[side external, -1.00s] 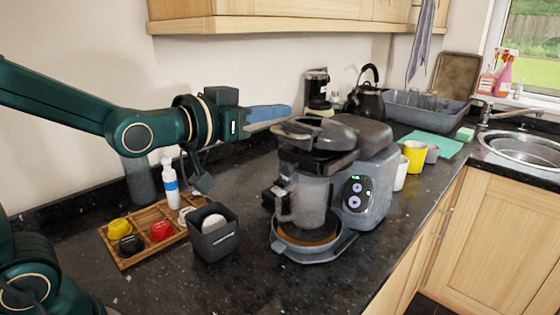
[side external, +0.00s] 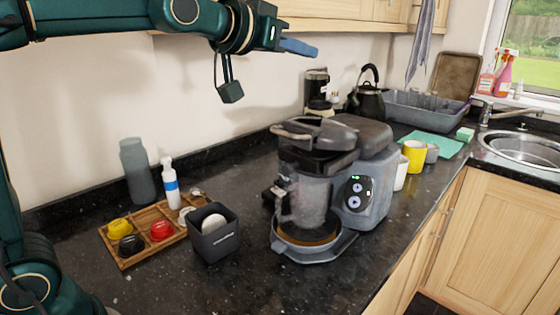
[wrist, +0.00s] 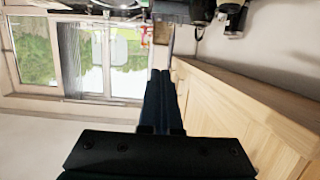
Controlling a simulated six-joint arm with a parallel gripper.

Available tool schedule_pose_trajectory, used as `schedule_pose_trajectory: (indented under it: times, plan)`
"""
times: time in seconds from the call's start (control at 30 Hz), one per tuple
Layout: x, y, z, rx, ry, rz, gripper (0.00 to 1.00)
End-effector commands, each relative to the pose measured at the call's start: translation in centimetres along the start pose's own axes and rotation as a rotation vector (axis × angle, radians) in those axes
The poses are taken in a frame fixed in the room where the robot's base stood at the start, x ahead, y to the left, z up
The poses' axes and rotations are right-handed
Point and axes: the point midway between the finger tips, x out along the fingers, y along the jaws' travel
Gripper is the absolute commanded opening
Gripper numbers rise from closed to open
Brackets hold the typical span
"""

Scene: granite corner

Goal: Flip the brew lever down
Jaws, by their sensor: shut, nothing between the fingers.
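The coffee machine (side external: 375,190) stands on the dark counter, grey and black, with a lit control panel on its front right. A grey looped handle, which looks like the brew lever (side external: 293,128), lies roughly level at the top left of the machine. My gripper (side external: 302,48) is shut and empty, well above the lever and apart from it, with its blue fingers pointing right. In the wrist view, my shut fingers (wrist: 161,80) point away from the camera; I cannot make out the lever there.
A dark bin (side external: 214,236) and a wooden tray (side external: 130,258) with coloured pods stand left of the machine. A bottle (side external: 171,185) and grey cylinder (side external: 138,170) stand behind them. Cups (side external: 414,157) stand to the right. The wall cabinet (side external: 350,20) hangs close above my gripper.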

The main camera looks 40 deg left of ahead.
Motion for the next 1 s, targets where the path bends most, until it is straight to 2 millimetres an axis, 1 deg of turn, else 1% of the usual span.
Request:
schedule_pose_trajectory:
  times: [0.1, 0.27, 0.57, 0.9, 0.93, 0.97, 1.0]
  plan:
    - [0.4, 0.0, -1.0, 0.0, 0.001, 0.0, 0.0]
    - [0.8, 0.0, -2.1, 0.0, 0.001, 0.0, 0.0]
    - [-3.5, 0.0, -2.1, 0.0, 0.002, -0.001, 0.0]
    - [-9.5, 0.0, -2.1, 0.0, 0.006, -0.001, 0.0]
    - [-10.0, 0.0, -2.3, 0.0, 0.015, 0.0, 0.0]
    - [-10.5, 0.0, -2.2, 0.001, 0.019, 0.001, 0.0]
    - [-10.7, 0.1, -1.3, 0.001, -0.001, 0.002, 0.0]
